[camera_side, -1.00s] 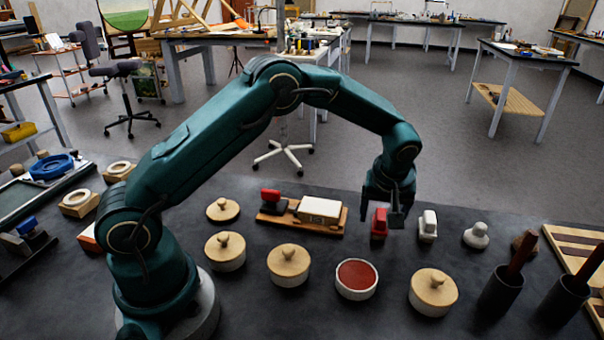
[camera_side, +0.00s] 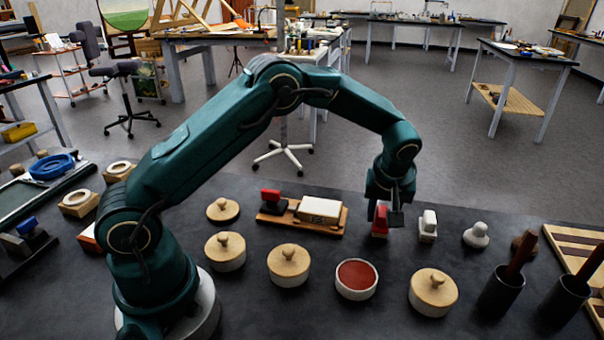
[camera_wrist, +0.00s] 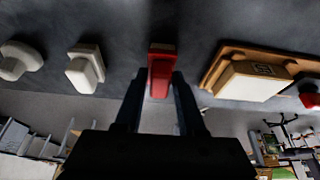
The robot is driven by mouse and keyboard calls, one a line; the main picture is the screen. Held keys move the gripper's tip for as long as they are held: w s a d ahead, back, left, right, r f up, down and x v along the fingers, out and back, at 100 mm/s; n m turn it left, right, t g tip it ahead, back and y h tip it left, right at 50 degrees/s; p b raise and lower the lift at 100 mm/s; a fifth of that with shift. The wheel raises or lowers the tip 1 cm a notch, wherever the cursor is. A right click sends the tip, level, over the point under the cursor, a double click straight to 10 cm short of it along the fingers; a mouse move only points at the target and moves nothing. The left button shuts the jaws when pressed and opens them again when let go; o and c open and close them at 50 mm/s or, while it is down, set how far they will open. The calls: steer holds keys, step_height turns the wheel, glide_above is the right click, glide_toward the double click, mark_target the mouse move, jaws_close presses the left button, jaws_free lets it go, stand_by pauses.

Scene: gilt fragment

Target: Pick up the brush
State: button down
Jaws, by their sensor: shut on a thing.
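A small red block-shaped tool, which I take to be the brush (camera_side: 380,224), stands on the dark table and is partly hidden by my gripper in the side view. My gripper (camera_side: 388,212) is low over the table and shut on the red brush. In the wrist view the red brush (camera_wrist: 160,74) sits upright between my two fingers (camera_wrist: 159,85). Its top and one face show there. I see no clear gap between it and the table.
A white block-shaped tool (camera_side: 428,228) and a white knobbed piece (camera_side: 476,236) stand to the right. A wooden tray (camera_side: 267,219) holding a cream block lies to the left. A red-filled bowl (camera_side: 356,279) and several lidded pots stand in front. Dark cups (camera_side: 500,292) hold upright handles.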

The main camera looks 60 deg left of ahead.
mark_target(383, 207)
step_height(383, 207, up, 4)
steer(key=shift+f, duration=0.1)
steer(key=s+a+r, duration=0.5)
steer(key=a+r, duration=0.1)
steer(key=a, duration=0.4)
steer(key=shift+s+a+r, duration=0.15)
steer(key=shift+s+r, duration=0.15)
steer(key=shift+s, duration=0.05)
steer(key=c, duration=1.5)
jaws_free()
jaws_close()
